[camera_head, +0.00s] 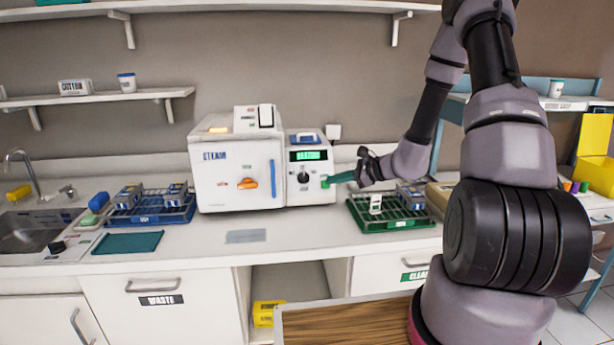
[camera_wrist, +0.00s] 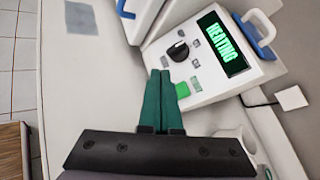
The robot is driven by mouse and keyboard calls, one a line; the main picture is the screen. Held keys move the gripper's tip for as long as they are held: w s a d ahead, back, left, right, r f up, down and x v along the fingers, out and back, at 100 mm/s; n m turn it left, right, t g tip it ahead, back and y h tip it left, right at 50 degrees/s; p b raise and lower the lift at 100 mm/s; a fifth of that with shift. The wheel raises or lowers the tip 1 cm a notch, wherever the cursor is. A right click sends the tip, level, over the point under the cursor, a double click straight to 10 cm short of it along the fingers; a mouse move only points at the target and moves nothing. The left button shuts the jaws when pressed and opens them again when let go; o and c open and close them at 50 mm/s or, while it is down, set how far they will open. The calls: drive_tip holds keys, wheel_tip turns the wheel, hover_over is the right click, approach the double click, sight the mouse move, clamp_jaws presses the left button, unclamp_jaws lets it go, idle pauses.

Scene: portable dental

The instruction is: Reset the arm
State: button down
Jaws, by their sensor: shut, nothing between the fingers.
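My arm reaches in from the right in the head view, and my gripper (camera_head: 338,178) is at the front of the control panel (camera_head: 309,172) of the white machine. Its two green fingers are shut together with nothing between them. In the wrist view the fingertips (camera_wrist: 160,74) are beside the green button (camera_wrist: 183,90); I cannot tell whether they touch it. The panel's display (camera_wrist: 222,41) is lit green and reads HEATING. A black knob (camera_wrist: 178,50) sits below the display.
A green rack (camera_head: 380,222) stands on the counter below my gripper. A blue rack (camera_head: 150,212) and a teal mat (camera_head: 128,243) lie to the left. The white steam machine (camera_head: 237,165) has a blue handle. A grey patch (camera_head: 246,236) marks otherwise clear counter. A wall shelf (camera_head: 100,97) is above.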

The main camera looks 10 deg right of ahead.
drive_tip(key=s+a+r+n+g+h, duration=0.1)
drive_tip(key=s+a+r+n+g, duration=0.1)
drive_tip(key=s+r+n, duration=0.5)
drive_tip(key=s+a+r+n+g, duration=0.2)
drive_tip(key=s+r, duration=0.3)
drive_tip(key=r, duration=0.5)
drive_tip(key=s+d+r+n+t+h, duration=0.1)
drive_tip(key=s+d+r+n+h, duration=0.2)
drive_tip(key=s+r, duration=0.3)
drive_tip(key=s+d+r+n+t+h, duration=0.2)
drive_tip(key=s+d+r, duration=0.4)
drive_tip(key=s, duration=0.4)
drive_tip(key=shift+r+n+h, duration=0.4)
drive_tip(key=shift+n+h, duration=0.5)
drive_tip(key=shift+h, duration=0.3)
